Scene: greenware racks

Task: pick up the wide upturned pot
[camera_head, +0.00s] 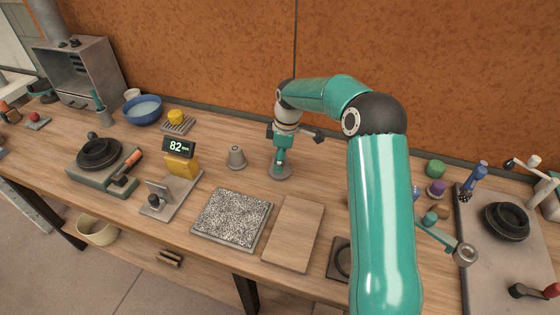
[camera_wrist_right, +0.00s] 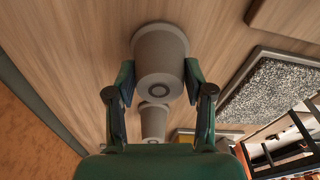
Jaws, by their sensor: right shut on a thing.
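The wide upturned pot (camera_wrist_right: 158,50) is grey, with a ring mark on its upturned base, and fills the space between the fingers in the right wrist view. My right gripper (camera_wrist_right: 160,76) is shut on it, one finger on each side. In the head view my right gripper (camera_head: 280,158) points down at it, and only part of the grey pot (camera_head: 281,173) shows beneath. I cannot tell whether it is clear of the table. A narrower grey upturned pot (camera_head: 236,157) stands apart to the left; it also shows in the wrist view (camera_wrist_right: 154,122). My left gripper is out of view.
A speckled slab (camera_head: 232,218) and a plain wooden board (camera_head: 294,234) lie in front. A yellow scale (camera_head: 182,165) with a display reading 82 stands left, near a blue bowl (camera_head: 142,110). Tools and small coloured jars (camera_head: 436,168) crowd the right. Bare wood surrounds the pots.

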